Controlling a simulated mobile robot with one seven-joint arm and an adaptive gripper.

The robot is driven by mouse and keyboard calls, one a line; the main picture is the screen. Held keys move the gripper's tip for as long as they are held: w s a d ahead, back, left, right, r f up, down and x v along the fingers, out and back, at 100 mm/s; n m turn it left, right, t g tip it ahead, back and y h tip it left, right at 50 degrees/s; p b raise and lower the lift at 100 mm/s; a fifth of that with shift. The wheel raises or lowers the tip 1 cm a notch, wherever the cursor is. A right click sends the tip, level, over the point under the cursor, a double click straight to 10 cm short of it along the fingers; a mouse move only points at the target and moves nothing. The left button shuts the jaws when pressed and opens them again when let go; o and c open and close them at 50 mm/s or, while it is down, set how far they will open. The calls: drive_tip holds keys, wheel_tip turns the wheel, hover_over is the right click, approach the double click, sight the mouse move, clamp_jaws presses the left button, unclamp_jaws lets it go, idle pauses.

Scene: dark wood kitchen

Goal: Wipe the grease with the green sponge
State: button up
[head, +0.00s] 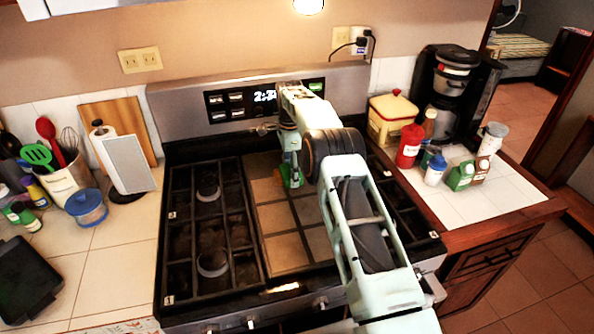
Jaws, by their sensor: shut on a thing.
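My gripper (289,177) points down over the back middle part of the stove, at the tan tiled panel (284,248). It is shut on the green sponge (280,177), of which a small green edge shows at the fingertips. The sponge is at or just above the panel; I cannot tell whether it touches. My arm hides much of the panel's right side. I cannot make out a clear grease spot on the panel.
Dark grates with burners (210,225) lie left of the panel. On the right counter stand a coffee maker (455,85), a red bottle (409,146), a yellow canister (390,118) and small bottles.

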sight(276, 181)
drive_tip(key=shift+s+a, duration=0.25)
drive_tip(key=shift+a, duration=1)
drive_tip(key=shift+s+a, duration=0.25)
drive_tip(key=shift+a, duration=0.95)
drive_tip(key=shift+w+d+f+p, duration=0.1)
drive_tip(key=shift+w+d, duration=0.15)
drive_tip(key=shift+d, duration=1.05)
drive_tip(key=shift+w+d+r+p, duration=0.1)
drive_tip(key=shift+w+d, duration=0.2)
drive_tip(key=shift+d, duration=1.05)
drive_tip(key=shift+w+d+f+p, duration=0.1)
drive_tip(key=shift+w+d, duration=0.15)
drive_tip(key=shift+d, duration=1.05)
drive_tip(key=shift+s+a, duration=0.25)
drive_tip(key=shift+a, duration=1.05)
drive_tip(key=shift+s+a, duration=0.3)
drive_tip(key=shift+a, duration=1.05)
drive_tip(key=shift+s+a, duration=0.25)
drive_tip(key=shift+a, duration=1.05)
drive_tip(key=shift+r+p, duration=1.65)
drive_tip(key=shift+r, duration=1.45)
drive_tip(key=shift+d, duration=0.1)
